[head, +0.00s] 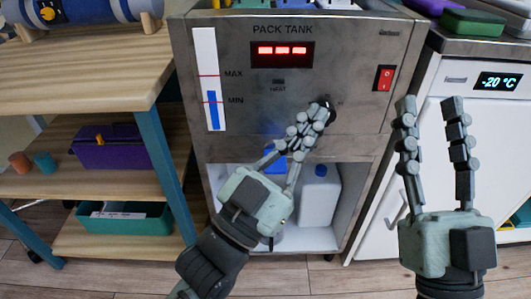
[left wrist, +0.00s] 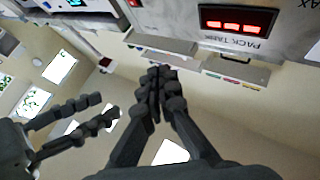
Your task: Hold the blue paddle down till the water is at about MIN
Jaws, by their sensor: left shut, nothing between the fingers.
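The pack tank (head: 345,60) has a white level strip (head: 205,50) at its left. The blue water column (head: 213,112) tops out a little above the MIN line and below MAX. My left gripper (head: 317,112) is shut and empty, its fingertips at or just before a black knob (head: 327,103) on the tank front; I cannot tell whether they touch. It also shows shut in the left wrist view (left wrist: 160,75). A blue part (head: 272,157) is half hidden behind its fingers; I cannot tell whether it is the paddle. My right gripper (head: 430,102) is open and empty.
A white jug (head: 320,200) with a blue cap stands in the open bay below the tank. A red switch (head: 384,78) is on the tank's right. A white freezer (head: 480,120) stands right, behind my right gripper. A wooden shelf unit (head: 80,75) stands left.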

